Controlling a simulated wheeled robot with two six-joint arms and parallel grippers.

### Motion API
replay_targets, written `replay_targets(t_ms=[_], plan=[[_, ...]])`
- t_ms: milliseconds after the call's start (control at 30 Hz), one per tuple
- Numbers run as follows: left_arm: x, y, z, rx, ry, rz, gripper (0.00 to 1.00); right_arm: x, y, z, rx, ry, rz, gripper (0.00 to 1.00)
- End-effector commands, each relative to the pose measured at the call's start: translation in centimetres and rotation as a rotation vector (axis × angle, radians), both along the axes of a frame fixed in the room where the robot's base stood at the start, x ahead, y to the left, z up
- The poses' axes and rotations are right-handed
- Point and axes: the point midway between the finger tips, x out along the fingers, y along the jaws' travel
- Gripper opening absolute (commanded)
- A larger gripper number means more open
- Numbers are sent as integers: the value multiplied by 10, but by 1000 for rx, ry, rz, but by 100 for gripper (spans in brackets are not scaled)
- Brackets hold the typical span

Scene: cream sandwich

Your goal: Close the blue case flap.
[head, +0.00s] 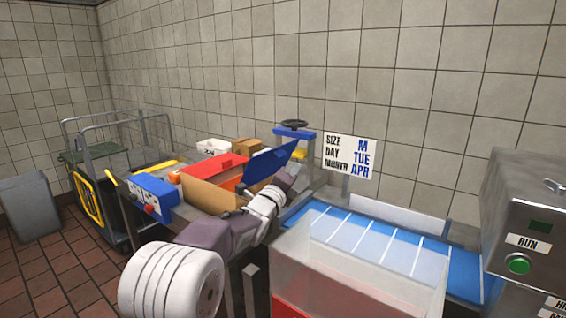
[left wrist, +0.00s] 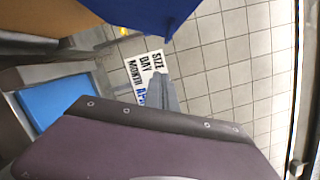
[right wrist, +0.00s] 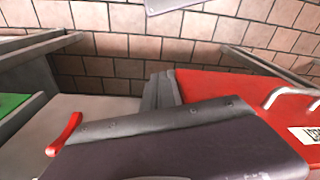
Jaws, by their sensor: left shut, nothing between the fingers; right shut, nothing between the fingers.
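The open cardboard case (head: 210,193) stands on the workbench in the head view. Its blue flap (head: 270,163) stands up tilted on the right side, and its red flap (head: 215,167) lies toward the back left. The blue flap also fills the upper part of the left wrist view (left wrist: 150,12), close to the fingers. My left gripper (head: 292,169) is shut and empty just right of the blue flap; whether it touches the flap I cannot tell. It also shows in the left wrist view (left wrist: 166,92). My right gripper (right wrist: 160,88) is shut and empty, away from the case.
A blue control box (head: 152,193) sits at the bench's left end. A clear bin (head: 350,275) and a blue conveyor (head: 455,270) lie to the right. A handwheel post (head: 293,126) and a sign (head: 349,156) stand behind. A red surface (right wrist: 225,90) is beside my right gripper.

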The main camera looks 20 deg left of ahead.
Motion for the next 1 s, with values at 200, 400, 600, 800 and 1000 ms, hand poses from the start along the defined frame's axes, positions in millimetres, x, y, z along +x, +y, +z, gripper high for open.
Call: replay_targets(t_ms=[200, 400, 600, 800, 1000], plan=[[8, 28, 17, -1, 0, 4, 0, 0, 0, 13, 0, 0, 0, 0], [10, 34, 18, -1, 1, 2, 0, 0, 0, 14, 0, 0, 0, 0], [10, 34, 18, -1, 1, 3, 0, 0, 0, 13, 0, 0, 0, 0], [10, 35, 22, -17, 7, 3, 0, 0, 0, 19, 0, 0, 0, 0], [13, 44, 37, -97, 36, 4, 0, 0, 0, 42, 0, 0, 0, 0]])
